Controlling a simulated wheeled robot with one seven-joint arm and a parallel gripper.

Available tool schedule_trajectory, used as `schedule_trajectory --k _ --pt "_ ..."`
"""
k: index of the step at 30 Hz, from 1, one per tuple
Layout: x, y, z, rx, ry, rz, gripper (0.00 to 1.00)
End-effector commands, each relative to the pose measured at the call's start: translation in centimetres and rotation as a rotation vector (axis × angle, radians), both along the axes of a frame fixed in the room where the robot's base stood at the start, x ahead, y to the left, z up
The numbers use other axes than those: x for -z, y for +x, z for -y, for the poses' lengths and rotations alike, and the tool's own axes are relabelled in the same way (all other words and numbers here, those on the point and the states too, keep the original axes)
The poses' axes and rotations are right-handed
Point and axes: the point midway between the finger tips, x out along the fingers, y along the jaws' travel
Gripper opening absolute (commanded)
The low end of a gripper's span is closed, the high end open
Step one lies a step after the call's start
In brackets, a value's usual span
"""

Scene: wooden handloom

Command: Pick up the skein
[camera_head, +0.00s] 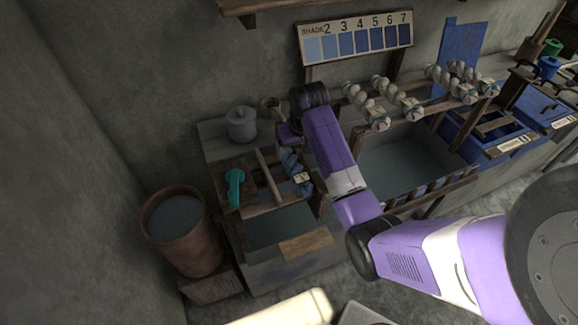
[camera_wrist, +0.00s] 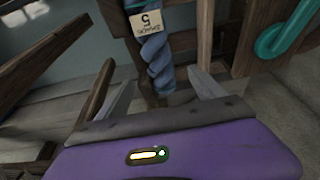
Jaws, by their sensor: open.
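A blue twisted skein (camera_head: 289,160) with a pale tag hangs at the wooden frame over the left vat in the head view. In the wrist view the skein (camera_wrist: 157,58) hangs upright in the middle, and its tag (camera_wrist: 146,23) shows a 5, upside down. My gripper (camera_wrist: 160,76) is open, with one grey finger to each side of the skein's lower end. I cannot tell whether that end is between the fingers or just beyond them. In the head view my purple wrist is right by the skein's top, and the fingers are not clear.
A teal handle (camera_head: 235,187) is left of the skein, with a wooden bar (camera_head: 269,177) between. Several pale skeins (camera_head: 398,98) hang over the right vat (camera_head: 405,155). A lidded grey pot (camera_head: 241,124) stands behind, a brown barrel (camera_head: 180,230) at left, a shade board (camera_head: 355,38) on the wall.

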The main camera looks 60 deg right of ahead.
Motion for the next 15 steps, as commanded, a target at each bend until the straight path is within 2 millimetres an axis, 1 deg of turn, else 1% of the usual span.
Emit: schedule_trajectory --k 2,5,11,15 --pt "0.2 -0.5 -0.4 0.000 0.017 -0.023 0.78" --pt "1.0 -0.6 -0.5 0.000 0.025 -0.033 0.78" --pt "2.9 -0.3 -0.3 0.000 0.025 -0.031 0.78" --pt "4.5 -0.5 -0.2 0.001 0.026 -0.032 0.78"
